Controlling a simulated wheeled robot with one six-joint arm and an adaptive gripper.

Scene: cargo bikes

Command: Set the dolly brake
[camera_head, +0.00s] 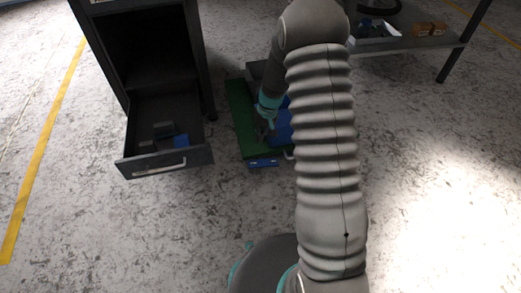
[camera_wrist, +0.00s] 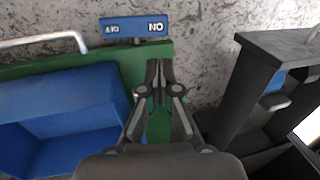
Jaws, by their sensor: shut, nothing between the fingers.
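The green dolly (camera_head: 241,112) is on the floor beside the open drawer. A blue brake plate (camera_head: 262,163) sticks out at its near edge; the wrist view shows this plate (camera_wrist: 137,29) with white lettering reading "NO" at its right end and smaller lettering at its left. A blue bin (camera_head: 284,125), also in the wrist view (camera_wrist: 65,105), sits on the dolly. My gripper (camera_head: 266,137) is over the green deck beside the bin. In the wrist view my gripper (camera_wrist: 158,65) is shut and empty, its tips pointing toward the plate, apparently apart from it. My arm hides part of the dolly.
A dark cabinet (camera_head: 203,60) stands left of the dolly, its drawer (camera_head: 195,157) pulled out with small items inside. The drawer also shows close on the right in the wrist view (camera_wrist: 270,45). A shelf (camera_head: 445,42) is at the back right. Floor in front is clear.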

